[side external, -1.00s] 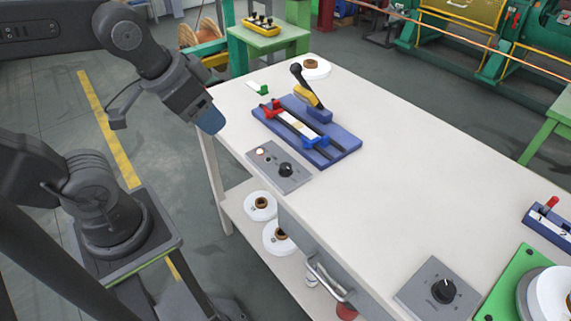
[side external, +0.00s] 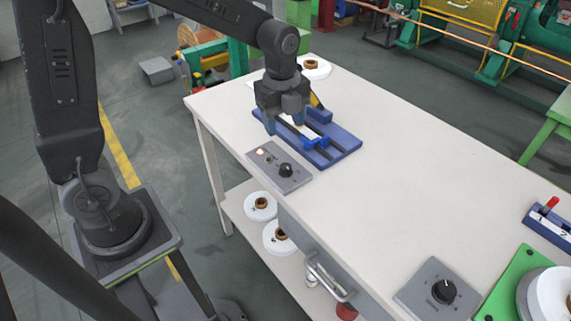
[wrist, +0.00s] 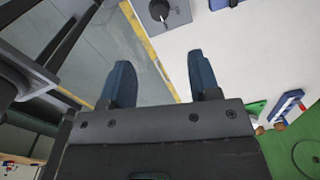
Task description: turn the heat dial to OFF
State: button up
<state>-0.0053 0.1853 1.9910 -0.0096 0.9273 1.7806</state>
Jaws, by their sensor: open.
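A black dial (side external: 286,170) sits on a grey panel with a lit red lamp, near the table's left edge. A second black dial (side external: 443,291) with a white pointer sits on a grey box at the front. The labels are too small to read, so I cannot tell which is the heat dial. The wrist view shows one dial (wrist: 158,10) with a pale pointer, partly cut by the top edge. My gripper (side external: 284,122) points down, open and empty, behind the lamp panel in the picture. Its blue fingers (wrist: 161,80) stand apart, touching no dial.
A blue fixture (side external: 345,149) stands just behind the lamp panel, partly hidden by my gripper. A green plate (side external: 505,285) with a white spool and a blue block (side external: 548,222) with a red lever stand at the right. The middle of the white table (side external: 400,190) is clear.

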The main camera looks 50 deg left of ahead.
aim_at(286, 166)
jog(key=f, duration=1.3)
jog(key=shift+w+f, duration=0.15)
jog(key=shift+w, duration=0.05)
jog(key=shift+c, duration=0.2)
jog(key=c, duration=0.9)
